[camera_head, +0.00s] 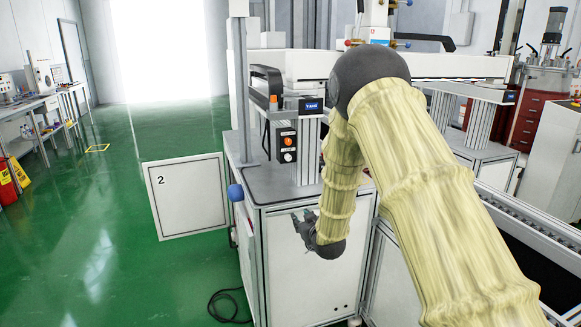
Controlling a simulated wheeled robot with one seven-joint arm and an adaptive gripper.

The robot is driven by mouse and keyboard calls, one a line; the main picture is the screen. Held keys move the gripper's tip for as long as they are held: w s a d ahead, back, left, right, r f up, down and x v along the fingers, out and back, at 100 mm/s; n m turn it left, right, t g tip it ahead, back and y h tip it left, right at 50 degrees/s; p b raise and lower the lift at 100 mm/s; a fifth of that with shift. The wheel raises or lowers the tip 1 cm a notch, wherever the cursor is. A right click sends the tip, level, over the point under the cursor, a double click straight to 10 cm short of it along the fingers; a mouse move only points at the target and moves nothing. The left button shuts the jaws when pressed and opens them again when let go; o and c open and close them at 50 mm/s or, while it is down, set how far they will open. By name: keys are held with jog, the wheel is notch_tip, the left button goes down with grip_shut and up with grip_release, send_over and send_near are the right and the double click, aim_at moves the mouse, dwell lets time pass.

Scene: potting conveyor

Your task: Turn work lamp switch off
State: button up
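A small dark control panel (288,148) is mounted upright on the workstation, left of the metal post with a blue display (312,106). It carries an orange round control (290,141) and a white round control (288,157) below it. Their labels are too small to read, so I cannot tell which one is the work lamp switch or its position. My gripper (299,217) hangs below the panel, in front of the workstation's white front side, apart from the panel. Its fingers are small and dark; I cannot tell whether they are open. It appears to hold nothing.
The workstation (262,187) has a grey top edge. A black cable (229,306) lies on the green floor. The conveyor (540,245) is at right.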

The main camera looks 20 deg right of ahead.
aim_at(289, 158)
jog(key=w+d+r+n+t, duration=0.15)
jog(key=w+r, duration=0.25)
jog(key=r, duration=0.4)
jog(key=w+r+m+t, duration=0.1)
jog(key=w+r+t, duration=0.15)
jog(key=r, duration=0.45)
jog(key=shift+n+g, duration=0.25)
jog(key=shift+g, duration=0.15)
jog(key=w, duration=1.1)
jog(key=shift+w+a+f, duration=0.1)
jog(key=shift+a, duration=0.2)
grip_shut()
